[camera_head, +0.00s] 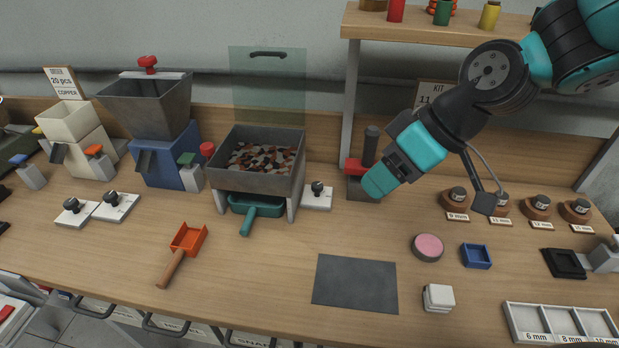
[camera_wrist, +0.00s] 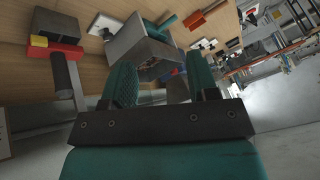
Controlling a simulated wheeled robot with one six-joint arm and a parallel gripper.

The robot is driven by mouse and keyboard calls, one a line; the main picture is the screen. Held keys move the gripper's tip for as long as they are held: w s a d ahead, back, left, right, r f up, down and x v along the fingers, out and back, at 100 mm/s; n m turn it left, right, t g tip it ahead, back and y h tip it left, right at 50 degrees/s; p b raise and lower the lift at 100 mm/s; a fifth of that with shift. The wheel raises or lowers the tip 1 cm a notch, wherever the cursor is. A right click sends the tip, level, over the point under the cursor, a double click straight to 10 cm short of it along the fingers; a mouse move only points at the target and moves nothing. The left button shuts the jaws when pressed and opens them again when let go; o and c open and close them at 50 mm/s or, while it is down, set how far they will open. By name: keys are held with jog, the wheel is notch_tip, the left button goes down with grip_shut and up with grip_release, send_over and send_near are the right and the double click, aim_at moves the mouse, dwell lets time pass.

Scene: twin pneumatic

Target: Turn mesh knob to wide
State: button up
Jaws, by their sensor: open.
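A small black knob on a white plate (camera_head: 318,192) stands on the bench just right of the grey sieve box; I take it for the mesh knob, but its markings are too small to read. It also shows in the wrist view (camera_wrist: 101,27). The sieve box (camera_head: 262,182) holds mixed copper and grey pieces, with a teal tray (camera_head: 256,205) under it. My gripper (camera_head: 378,182) is up and right of the knob, apart from it. In the wrist view its two teal fingers (camera_wrist: 163,75) are spread and nothing is between them.
A red and black press (camera_head: 358,172) stands behind my gripper. Two more black knobs on white plates (camera_head: 112,206) lie at left, before the blue hopper machine (camera_head: 165,165). An orange scoop (camera_head: 187,242) and a grey mat (camera_head: 355,284) lie in front. Bench between them is clear.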

jog(key=w+f+n+t+y+p, duration=0.1)
jog(key=w+f+t+p, duration=0.15)
jog(key=w, duration=0.55)
send_near(318, 185)
jog(key=shift+n+t, duration=0.4)
jog(key=shift+t, duration=0.05)
jog(key=p+x, duration=0.1)
jog(key=x, duration=0.2)
jog(key=p+x, duration=0.2)
jog(key=x, duration=0.1)
jog(key=p+x, duration=0.1)
jog(key=x, duration=0.2)
jog(key=shift+s+a+f+p, duration=0.1)
jog(key=shift+s+f+p, duration=0.15)
jog(key=shift+p, duration=0.05)
jog(key=shift+c, duration=0.5)
jog(key=c, duration=0.8)
jog(key=shift+o, duration=0.2)
